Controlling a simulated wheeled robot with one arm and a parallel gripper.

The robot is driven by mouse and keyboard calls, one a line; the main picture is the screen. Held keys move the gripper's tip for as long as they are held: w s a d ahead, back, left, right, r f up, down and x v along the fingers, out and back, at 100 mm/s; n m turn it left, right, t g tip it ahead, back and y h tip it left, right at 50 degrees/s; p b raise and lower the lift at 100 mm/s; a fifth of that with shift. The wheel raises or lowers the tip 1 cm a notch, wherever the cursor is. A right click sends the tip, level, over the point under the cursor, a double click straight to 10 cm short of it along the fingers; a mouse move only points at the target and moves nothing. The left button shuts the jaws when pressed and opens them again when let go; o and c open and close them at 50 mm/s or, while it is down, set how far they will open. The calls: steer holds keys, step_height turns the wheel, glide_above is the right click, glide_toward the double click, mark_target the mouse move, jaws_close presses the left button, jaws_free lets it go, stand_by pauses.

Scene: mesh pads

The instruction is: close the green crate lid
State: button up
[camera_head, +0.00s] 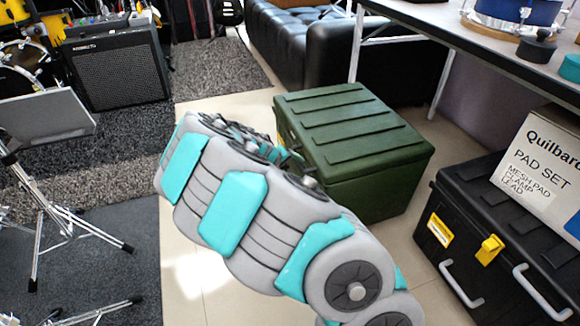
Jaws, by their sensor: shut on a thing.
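The green crate (372,193) stands on the tiled floor in the middle of the view. Its ribbed green lid (350,125) lies over the top and looks level or nearly so. I cannot tell whether it sits fully down, as my arm hides the near left side. My gripper (284,152) is dark and partly hidden behind my grey and teal arm. It is at the lid's left edge and appears shut on it. The exact grip point is hidden.
A black case (450,215) with a yellow latch stands to the right, with a white pad set box (535,165) on it. A table (440,22) overhangs behind. An amplifier (115,70) and a music stand (45,120) are at left. Pale floor at lower left of my arm is clear.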

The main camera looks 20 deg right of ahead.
steer(key=shift+a, duration=0.1)
stand_by(0.3)
steer(key=p+v, duration=0.1)
steer(key=v, duration=0.6)
steer(key=shift+a+r, duration=0.2)
steer(key=shift+r, duration=0.1)
steer(key=shift+s, duration=0.15)
